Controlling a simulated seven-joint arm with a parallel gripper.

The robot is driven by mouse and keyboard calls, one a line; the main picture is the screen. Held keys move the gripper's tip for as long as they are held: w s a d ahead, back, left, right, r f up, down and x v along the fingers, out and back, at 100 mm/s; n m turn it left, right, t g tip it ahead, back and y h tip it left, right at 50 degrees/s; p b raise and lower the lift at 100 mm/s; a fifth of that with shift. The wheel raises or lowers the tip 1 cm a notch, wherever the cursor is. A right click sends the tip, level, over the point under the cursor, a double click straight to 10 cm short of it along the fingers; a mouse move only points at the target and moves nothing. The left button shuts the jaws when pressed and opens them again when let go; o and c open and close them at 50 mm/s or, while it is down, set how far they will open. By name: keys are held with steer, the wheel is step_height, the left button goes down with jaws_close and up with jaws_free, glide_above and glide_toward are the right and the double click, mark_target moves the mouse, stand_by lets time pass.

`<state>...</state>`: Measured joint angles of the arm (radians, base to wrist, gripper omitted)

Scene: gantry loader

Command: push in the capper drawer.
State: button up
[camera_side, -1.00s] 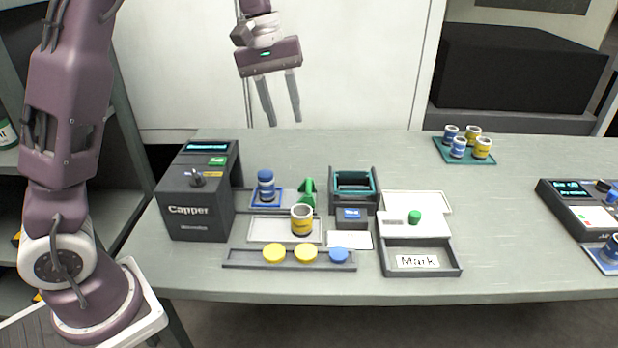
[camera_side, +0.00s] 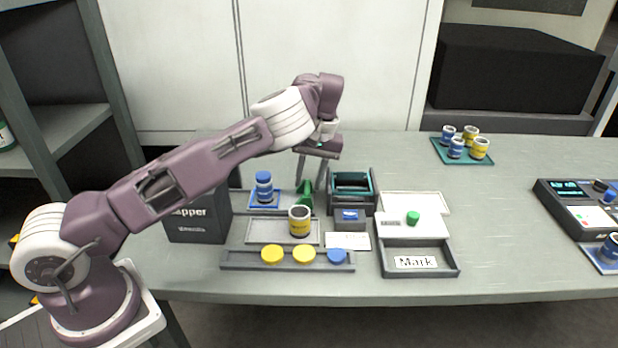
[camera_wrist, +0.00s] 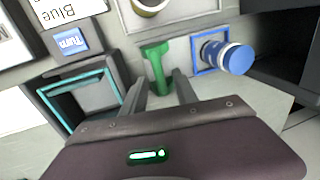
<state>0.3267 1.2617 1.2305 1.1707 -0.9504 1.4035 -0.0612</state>
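The capper (camera_side: 200,225) is a dark box at the left of the table, partly hidden behind my arm. Its drawer (camera_side: 253,205) is out to the right, with a blue pad carrying a blue-capped jar (camera_side: 264,186); the jar also shows in the wrist view (camera_wrist: 228,57). The green handle (camera_side: 306,197) is at the drawer's right end and also shows in the wrist view (camera_wrist: 156,66). My gripper (camera_side: 311,186) points down just above the handle, open and empty. In the wrist view its fingertips (camera_wrist: 161,82) are spread near the handle; contact cannot be told.
A teal-lined bin (camera_side: 352,182) stands close to the gripper's right. An open yellow-labelled jar (camera_side: 299,221) stands on a pale tray in front. A rack (camera_side: 230,260) holds yellow and blue lids. A white-lidded box (camera_side: 405,229) with a green knob is further right.

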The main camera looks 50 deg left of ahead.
jaws_close()
stand_by(1.4)
